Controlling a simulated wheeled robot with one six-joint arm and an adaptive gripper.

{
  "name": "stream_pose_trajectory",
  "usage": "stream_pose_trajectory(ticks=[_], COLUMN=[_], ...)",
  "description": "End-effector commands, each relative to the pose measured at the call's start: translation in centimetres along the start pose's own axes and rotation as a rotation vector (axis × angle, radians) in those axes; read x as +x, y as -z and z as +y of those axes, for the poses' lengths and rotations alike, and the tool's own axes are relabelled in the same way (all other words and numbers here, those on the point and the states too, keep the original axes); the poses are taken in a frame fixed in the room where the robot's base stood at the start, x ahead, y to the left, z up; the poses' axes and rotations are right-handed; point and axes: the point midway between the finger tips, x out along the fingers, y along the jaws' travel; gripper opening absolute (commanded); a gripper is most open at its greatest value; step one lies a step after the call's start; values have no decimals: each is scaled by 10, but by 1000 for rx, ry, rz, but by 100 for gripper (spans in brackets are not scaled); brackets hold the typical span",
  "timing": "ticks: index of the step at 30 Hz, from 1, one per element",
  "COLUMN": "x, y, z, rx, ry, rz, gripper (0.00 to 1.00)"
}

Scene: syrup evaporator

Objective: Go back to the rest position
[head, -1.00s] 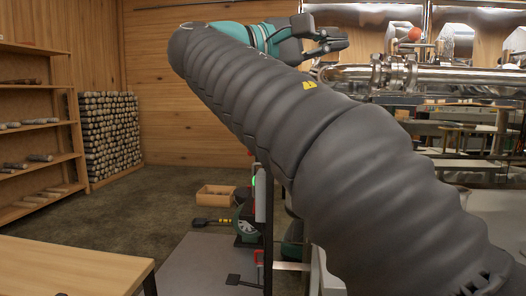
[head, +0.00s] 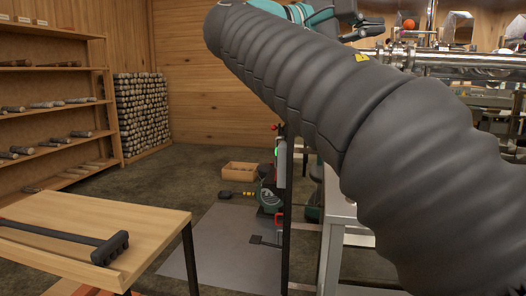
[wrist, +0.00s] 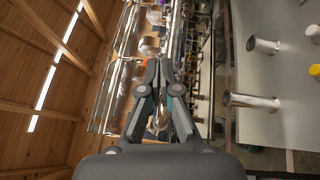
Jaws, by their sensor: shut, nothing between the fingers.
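My gripper (wrist: 159,68) points away from me in the wrist view, its fingers closed together with nothing between them. In the head view my gripper (head: 362,24) shows at the top right, beyond my grey ribbed arm, which crosses the picture from lower right to upper left. The fingers are in front of the steel evaporator pipes (head: 455,62) in the head view. Part of the evaporator is hidden behind my arm.
A wooden table (head: 150,222) with a dark long-handled tool (head: 72,240) stands at the lower left. Shelves (head: 60,110) and stacked logs (head: 143,112) line the left wall. An open wooden box (head: 239,170) sits on the floor. Floor between shelves and table is clear.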

Motion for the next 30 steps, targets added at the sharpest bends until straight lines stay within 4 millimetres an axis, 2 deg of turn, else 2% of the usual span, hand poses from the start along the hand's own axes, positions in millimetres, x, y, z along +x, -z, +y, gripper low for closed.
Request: stream_pose_trajectory(ticks=[8, 14, 17, 22, 26, 30], x=[21, 33, 36, 27, 3, -34], y=[6, 7, 4, -13, -31, -54], z=[-44, -99, -141, -243, -323, -402], rx=[-24, -27, -15, 59, 167, 331], ry=[103, 235, 341, 612, 849, 1104], rz=[98, 195, 255, 354, 390, 379], gripper=[0, 0, 0, 0, 0, 0])
